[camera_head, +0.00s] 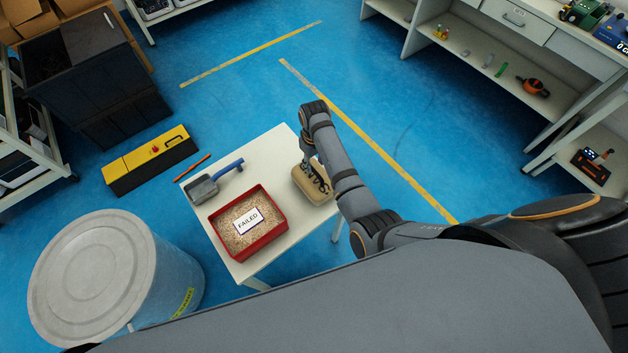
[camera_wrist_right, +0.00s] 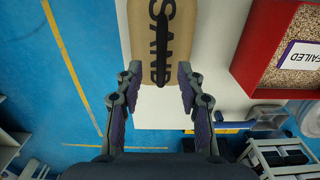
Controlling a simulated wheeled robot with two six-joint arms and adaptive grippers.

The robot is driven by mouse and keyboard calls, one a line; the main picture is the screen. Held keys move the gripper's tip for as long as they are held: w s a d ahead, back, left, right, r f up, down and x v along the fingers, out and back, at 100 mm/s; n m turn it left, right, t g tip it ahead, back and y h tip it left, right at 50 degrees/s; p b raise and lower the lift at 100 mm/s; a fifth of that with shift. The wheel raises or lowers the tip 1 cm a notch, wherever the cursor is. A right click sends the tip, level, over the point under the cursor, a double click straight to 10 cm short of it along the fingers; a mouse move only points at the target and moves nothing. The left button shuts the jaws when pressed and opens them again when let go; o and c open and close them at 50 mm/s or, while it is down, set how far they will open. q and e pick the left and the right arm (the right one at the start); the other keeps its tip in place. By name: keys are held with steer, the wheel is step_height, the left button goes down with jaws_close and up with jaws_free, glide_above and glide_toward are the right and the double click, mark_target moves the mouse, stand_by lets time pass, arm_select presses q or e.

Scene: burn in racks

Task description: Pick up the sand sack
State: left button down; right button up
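The sand sack (camera_head: 322,196) is a tan bag lying on the right side of the white table (camera_head: 262,152). In the right wrist view the sack (camera_wrist_right: 178,40) shows black "SAND" lettering and a dark strip along its middle. My right gripper (camera_head: 313,176) is over the sack, pointing down, and covers part of it in the head view. In the right wrist view the gripper (camera_wrist_right: 158,72) is open, with its fingertips at the two sides of the sack's near end. I cannot tell whether they touch it. My left gripper is not in view.
A red tray (camera_head: 277,232) of grains with a "FAILED" card (camera_head: 248,221) stands beside the sack. A grey scoop (camera_head: 203,188) with a blue handle lies behind it. A large grey drum (camera_head: 150,265) stands left of the table. Blue floor is clear beyond the table.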

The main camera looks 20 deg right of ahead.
mark_target(314, 170)
step_height(314, 170, down, 6)
steer(key=shift+a+r, duration=0.15)
jaws_close()
stand_by(0.3)
steer(key=shift+w+r, duration=0.15)
steer(key=shift+w, duration=0.05)
stand_by(0.3)
